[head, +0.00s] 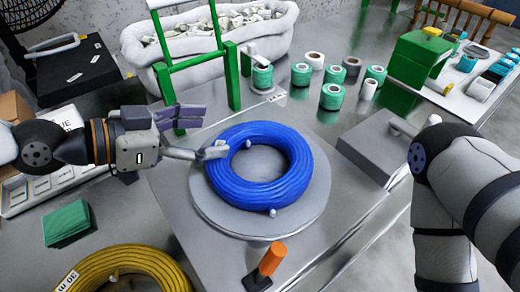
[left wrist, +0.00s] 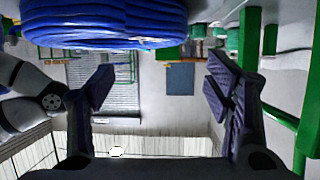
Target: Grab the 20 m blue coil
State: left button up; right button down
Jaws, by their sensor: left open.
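The blue coil (head: 301,170) lies flat on a round grey turntable (head: 208,205) on the metal bench. No length label on it is visible. In the left wrist view the coil (left wrist: 105,22) spans the upper left, above the fingers. My left gripper (head: 197,134) comes in from the left and is open, its fingers empty. One fingertip reaches the coil's upper left edge; I cannot tell whether it touches. The wrist view shows the fingers (left wrist: 158,92) wide apart with nothing between. My right arm (head: 455,190) shows at the right; its gripper is out of view.
A yellow coil (head: 130,261) lies at the lower left by a green stack (head: 68,222). An orange-handled tool (head: 270,260) stands in front of the turntable. A green frame (head: 192,62) rises behind my left gripper. Several green spools (head: 332,96) stand behind; a grey box (head: 375,147) is right.

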aim_at(243, 132)
pick_arm(q)
jog(key=x, duration=0.4)
jog(key=f+x, duration=0.1)
jog(key=x, duration=0.3)
jog(key=shift+w, duration=0.15)
grip_shut()
